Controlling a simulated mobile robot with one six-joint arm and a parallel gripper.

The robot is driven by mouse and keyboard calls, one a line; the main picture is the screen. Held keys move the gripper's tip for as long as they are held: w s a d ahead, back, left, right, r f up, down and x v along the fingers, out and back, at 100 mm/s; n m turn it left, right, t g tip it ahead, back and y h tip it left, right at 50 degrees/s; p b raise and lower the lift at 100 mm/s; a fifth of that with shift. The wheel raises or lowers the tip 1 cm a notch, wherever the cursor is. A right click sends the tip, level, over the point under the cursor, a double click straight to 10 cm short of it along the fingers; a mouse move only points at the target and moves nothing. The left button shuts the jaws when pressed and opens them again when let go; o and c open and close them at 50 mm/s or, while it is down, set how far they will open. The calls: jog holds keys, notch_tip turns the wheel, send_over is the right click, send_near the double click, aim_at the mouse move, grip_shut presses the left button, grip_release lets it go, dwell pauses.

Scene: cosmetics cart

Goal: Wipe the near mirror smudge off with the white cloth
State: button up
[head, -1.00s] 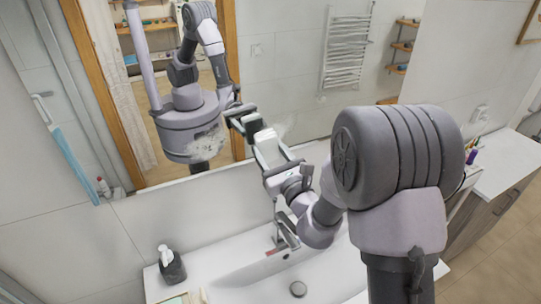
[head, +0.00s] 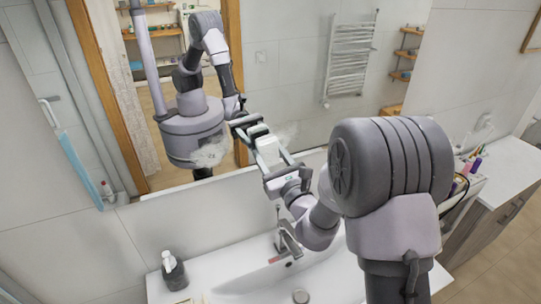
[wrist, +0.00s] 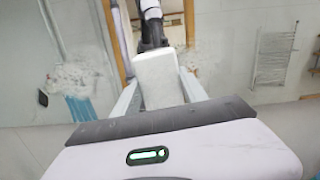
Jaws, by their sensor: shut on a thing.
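My gripper (head: 266,146) is shut on the white cloth (wrist: 155,75), a pale folded block between the two fingers in the wrist view. The cloth also shows in the head view (head: 268,153), at or very close to the mirror (head: 285,60); I cannot tell if it touches. One whitish smudge (head: 210,151) is on the glass left of the gripper, and it shows at the left in the wrist view (wrist: 80,76).
A white sink (head: 255,285) with a tap (head: 287,240) lies below the arm. A dark soap bottle (head: 173,270) stands on its left rim. A white-topped cabinet (head: 500,175) stands at the right.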

jog(key=shift+x, duration=0.8)
jog(key=shift+f, duration=0.1)
